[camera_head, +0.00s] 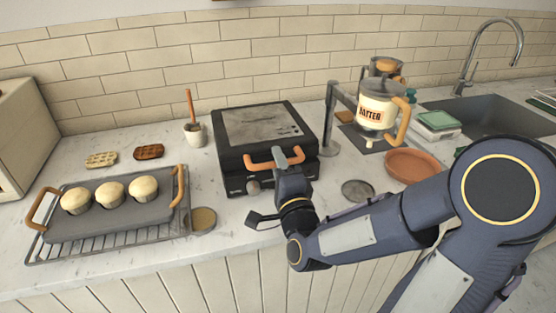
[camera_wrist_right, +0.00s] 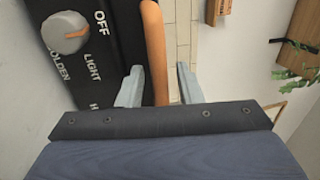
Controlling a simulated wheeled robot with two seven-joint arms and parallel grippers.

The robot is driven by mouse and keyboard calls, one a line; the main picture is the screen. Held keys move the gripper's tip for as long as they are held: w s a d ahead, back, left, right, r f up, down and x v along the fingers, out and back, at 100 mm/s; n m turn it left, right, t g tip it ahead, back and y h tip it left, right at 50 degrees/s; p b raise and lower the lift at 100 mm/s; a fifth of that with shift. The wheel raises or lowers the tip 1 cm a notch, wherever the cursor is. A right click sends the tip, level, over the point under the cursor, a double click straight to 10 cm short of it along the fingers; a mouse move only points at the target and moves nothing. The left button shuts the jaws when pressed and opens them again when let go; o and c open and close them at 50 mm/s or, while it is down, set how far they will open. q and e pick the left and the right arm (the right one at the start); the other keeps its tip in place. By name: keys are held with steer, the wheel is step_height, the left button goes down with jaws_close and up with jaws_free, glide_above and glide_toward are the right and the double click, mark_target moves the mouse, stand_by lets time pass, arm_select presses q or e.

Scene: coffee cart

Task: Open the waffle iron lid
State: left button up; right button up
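The black waffle iron (camera_head: 240,178) stands on the counter at the middle of the head view. Its grey-topped lid (camera_head: 262,122) is down. An orange handle (camera_head: 262,164) runs across the lid's front. My right gripper (camera_head: 289,157) is at the right part of this handle. In the right wrist view, the orange handle (camera_wrist_right: 154,45) passes between the two fingers of the right gripper (camera_wrist_right: 160,78). The fingers are apart, with a visible gap between the handle and the right-hand finger. My left gripper is out of view.
A tray (camera_head: 110,226) with muffins on a wire rack is at the left. A batter dispenser (camera_head: 377,112) stands right of the iron, near a terracotta plate (camera_head: 410,163). A cup with a brush (camera_head: 194,133) stands behind left. The lid's top is clear.

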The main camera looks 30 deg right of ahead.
steer(key=shift+w, duration=0.1)
jaws_close()
steer(key=shift+r, duration=0.1)
